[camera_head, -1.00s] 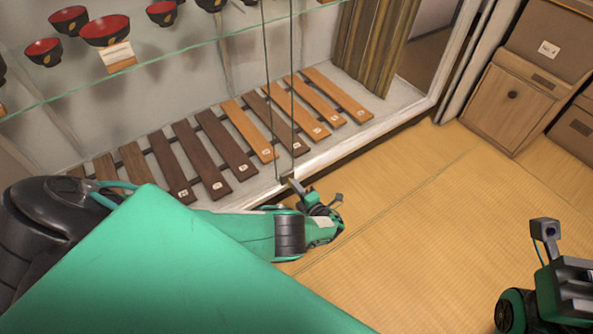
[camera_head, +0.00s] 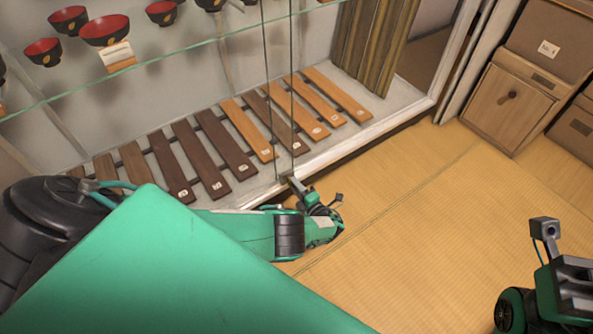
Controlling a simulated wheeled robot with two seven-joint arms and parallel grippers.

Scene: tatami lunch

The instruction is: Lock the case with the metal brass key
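The glass display case (camera_head: 400,105) stands along the back left, with a pale base ledge and tall glass panes whose edges meet the ledge near the middle of the view. My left gripper (camera_head: 290,182) is at the foot of these glass edges, close to or touching the case front. Its fingers are small and partly hidden by my wrist, so I cannot tell whether they are open or shut. I cannot make out the brass key or a keyhole; either may be hidden at the fingertips.
Red and black bowls (camera_head: 105,30) stand on a glass shelf (camera_head: 180,52) in the case, above several wooden slats (camera_head: 205,160). A wooden cabinet (camera_head: 508,105) and boxes stand at the upper right. The tatami floor (camera_head: 420,240) between my arms is clear.

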